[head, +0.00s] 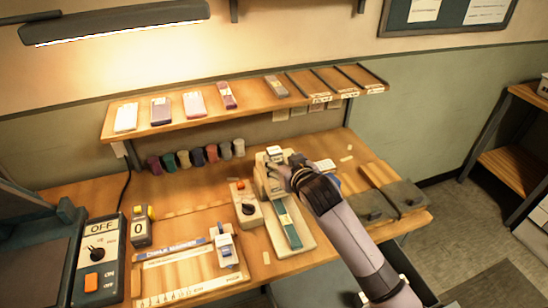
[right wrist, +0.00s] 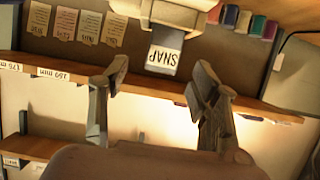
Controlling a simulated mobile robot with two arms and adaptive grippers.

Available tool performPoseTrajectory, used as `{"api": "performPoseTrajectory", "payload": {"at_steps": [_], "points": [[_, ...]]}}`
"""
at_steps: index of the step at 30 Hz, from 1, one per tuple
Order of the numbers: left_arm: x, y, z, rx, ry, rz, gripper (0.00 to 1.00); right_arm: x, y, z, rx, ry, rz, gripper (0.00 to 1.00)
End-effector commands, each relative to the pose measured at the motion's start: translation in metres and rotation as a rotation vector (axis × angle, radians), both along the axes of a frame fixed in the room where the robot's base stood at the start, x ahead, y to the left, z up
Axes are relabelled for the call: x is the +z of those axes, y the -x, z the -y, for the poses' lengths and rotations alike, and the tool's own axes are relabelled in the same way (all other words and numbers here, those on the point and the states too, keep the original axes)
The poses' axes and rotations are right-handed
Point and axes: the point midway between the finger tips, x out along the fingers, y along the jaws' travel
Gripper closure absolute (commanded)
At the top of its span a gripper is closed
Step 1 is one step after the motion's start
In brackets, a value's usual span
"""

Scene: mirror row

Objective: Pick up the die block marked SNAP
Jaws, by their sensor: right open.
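The die block marked SNAP (right wrist: 165,58) is a grey block with a white label. Its lettering reads upside down in the right wrist view, at the top middle between my fingers. It adjoins a cream machine part (right wrist: 180,14). In the head view the cream press (head: 262,176) stands on the workbench, with a white-labelled top (head: 274,151) that looks like the block. My right gripper (head: 287,163) is beside the top of the press. In the wrist view its two fingers (right wrist: 158,85) are apart with nothing between them, and the block is beyond the tips. My left gripper is not in view.
A wall shelf (head: 240,104) with several boxes runs above the bench. Several coloured spools (head: 197,157) stand below it. A control box (head: 245,205) with an orange button is left of the press. A green-topped strip (head: 289,225) lies in front. Paper tags (right wrist: 88,27) hang near the shelf.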

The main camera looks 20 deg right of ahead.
Motion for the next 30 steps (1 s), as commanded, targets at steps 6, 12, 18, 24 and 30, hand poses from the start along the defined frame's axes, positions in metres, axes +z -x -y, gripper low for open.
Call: {"api": "performPoseTrajectory", "payload": {"at_steps": [6,12,18,24,30], "points": [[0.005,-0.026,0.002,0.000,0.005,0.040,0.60,-0.006,-0.014,0.000,0.000,0.000,0.000,0.43],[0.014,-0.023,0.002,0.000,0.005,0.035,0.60,-0.010,-0.031,-0.003,0.000,0.000,-0.001,0.43],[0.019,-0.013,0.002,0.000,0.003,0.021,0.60,-0.021,-0.053,-0.005,0.000,0.000,-0.001,0.43],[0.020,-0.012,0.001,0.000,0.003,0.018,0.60,-0.026,-0.062,-0.005,0.001,0.001,-0.001,0.43],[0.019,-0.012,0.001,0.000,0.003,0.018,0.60,-0.026,-0.062,-0.005,0.001,0.000,0.000,0.44]]}}
